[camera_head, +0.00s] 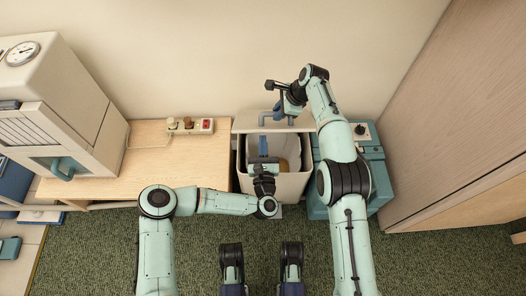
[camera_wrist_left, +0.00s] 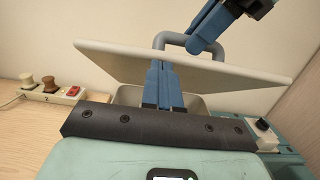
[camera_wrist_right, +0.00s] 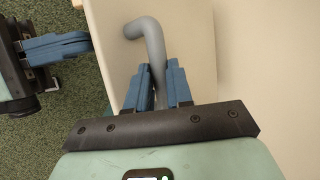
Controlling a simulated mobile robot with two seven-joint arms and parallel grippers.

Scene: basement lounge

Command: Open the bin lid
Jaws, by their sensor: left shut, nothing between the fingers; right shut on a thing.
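The cream bin (camera_head: 302,180) stands against the wall with its opening showing and something tan inside. Its lid (camera_head: 243,122) is raised at the back; in the left wrist view the lid (camera_wrist_left: 115,58) is a tilted panel above the opening. The grey bar handle (camera_head: 263,118) is on the lid. My right gripper (camera_head: 285,108) is shut on the handle, which runs between its blue fingers in the right wrist view (camera_wrist_right: 160,85). My left gripper (camera_head: 263,143) is shut and empty over the opening, its fingertips near the lid; contact is unclear.
A wooden counter (camera_head: 180,155) with a socket strip (camera_head: 206,125) is left of the bin, beside a cream cabinet with a dial. A teal case (camera_head: 376,165) stands close on the right, then a wood panel (camera_head: 460,110). Green carpet lies in front.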

